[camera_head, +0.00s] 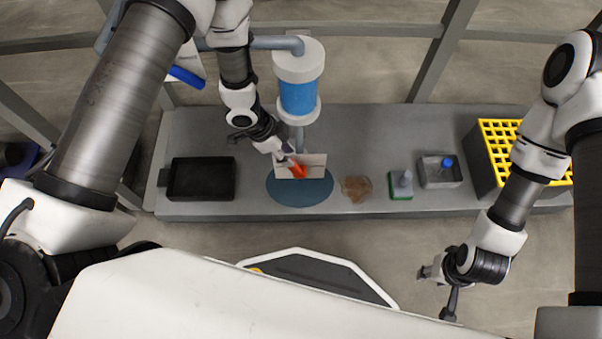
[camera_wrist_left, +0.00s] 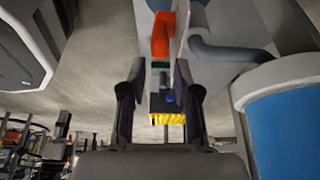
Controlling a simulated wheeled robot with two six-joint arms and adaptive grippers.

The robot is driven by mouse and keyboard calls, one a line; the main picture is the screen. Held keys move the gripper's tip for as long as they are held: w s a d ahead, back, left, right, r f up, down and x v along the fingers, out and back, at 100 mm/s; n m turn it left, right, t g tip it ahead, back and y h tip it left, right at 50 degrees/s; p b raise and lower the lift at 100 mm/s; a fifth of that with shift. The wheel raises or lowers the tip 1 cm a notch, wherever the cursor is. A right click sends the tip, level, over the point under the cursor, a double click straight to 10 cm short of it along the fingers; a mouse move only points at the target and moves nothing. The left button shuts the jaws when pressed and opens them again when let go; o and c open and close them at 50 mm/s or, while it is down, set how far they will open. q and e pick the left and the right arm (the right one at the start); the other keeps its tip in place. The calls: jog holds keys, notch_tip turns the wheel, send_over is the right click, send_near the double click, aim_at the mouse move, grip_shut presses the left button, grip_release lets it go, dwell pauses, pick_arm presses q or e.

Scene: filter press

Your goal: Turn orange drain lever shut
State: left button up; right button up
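The orange drain lever (camera_head: 299,170) sits at a pale panel below the blue filter cylinder (camera_head: 298,97) in the head view. In the left wrist view the orange lever (camera_wrist_left: 161,35) shows beyond the fingertips, not visibly clasped. My left gripper (camera_head: 285,159) is right beside the lever in the head view. In the left wrist view its two fingers (camera_wrist_left: 162,82) stand apart with a gap between them. I cannot tell whether a finger touches the lever. My right gripper (camera_head: 438,290) hangs in front of the bench, away from the lever, its fingers spread and empty.
A black tray (camera_head: 202,160) lies left on the grey bench (camera_head: 350,116). A blue round mat (camera_head: 300,199) lies under the panel. To its right are a brownish piece (camera_head: 356,188), a green-based item (camera_head: 401,192), a grey tray (camera_head: 427,183) and a yellow rack (camera_head: 500,126).

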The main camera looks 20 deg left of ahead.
aim_at(302, 172)
pick_arm(q)
jog(key=b+x, duration=0.3)
jog(key=x, duration=0.4)
jog(key=shift+f, duration=0.2)
grip_shut()
